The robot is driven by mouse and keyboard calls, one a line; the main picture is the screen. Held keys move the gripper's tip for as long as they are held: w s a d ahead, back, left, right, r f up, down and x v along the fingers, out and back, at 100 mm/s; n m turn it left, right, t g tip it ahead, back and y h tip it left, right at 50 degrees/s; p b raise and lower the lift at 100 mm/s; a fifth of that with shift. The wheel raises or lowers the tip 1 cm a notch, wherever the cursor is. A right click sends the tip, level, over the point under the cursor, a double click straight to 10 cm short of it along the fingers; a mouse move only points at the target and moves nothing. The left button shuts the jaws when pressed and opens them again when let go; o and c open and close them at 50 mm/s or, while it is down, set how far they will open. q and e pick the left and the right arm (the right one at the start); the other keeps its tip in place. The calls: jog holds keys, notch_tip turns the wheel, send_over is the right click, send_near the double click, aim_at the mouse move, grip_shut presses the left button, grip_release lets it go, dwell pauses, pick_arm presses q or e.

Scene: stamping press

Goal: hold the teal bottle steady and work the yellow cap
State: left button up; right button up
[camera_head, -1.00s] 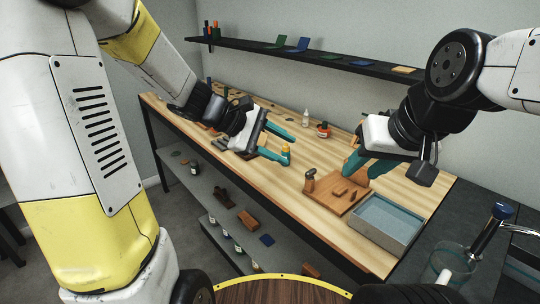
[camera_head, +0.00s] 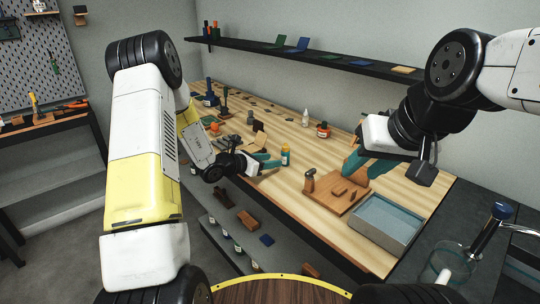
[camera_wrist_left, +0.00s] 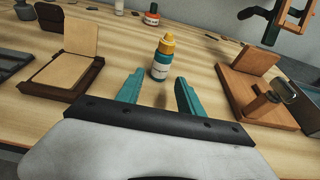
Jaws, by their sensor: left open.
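The teal bottle (camera_head: 285,159) with its yellow cap (camera_head: 286,147) stands upright on the wooden bench. In the left wrist view the bottle (camera_wrist_left: 161,68) and cap (camera_wrist_left: 166,43) are just ahead of my left fingertips, centred on the gap, with no contact visible. My left gripper (camera_head: 272,161) is open and empty, level with the lower bottle; its teal fingers also show in the left wrist view (camera_wrist_left: 159,80). My right gripper (camera_head: 361,172) hangs above the wooden fixture to the right of the bottle, its teal fingers apart, holding nothing that I can see.
The wooden fixture (camera_head: 334,201) with a peg and small blocks sits right of the bottle, beside a grey bin (camera_head: 385,222). A tan hinged block (camera_wrist_left: 66,75) is left of my left gripper.

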aim_at(283, 159)
pick_arm(q)
jog(key=x, duration=0.6)
jog(key=shift+d, duration=0.15)
jog(key=c, duration=0.8)
jog(key=shift+o, duration=0.3)
grip_shut()
jog(key=shift+d+n+t+y, duration=0.15)
jog(key=shift+n+t+y, duration=0.25)
jog(key=shift+n+y, duration=0.1)
jog(key=shift+n+t+y, duration=0.3)
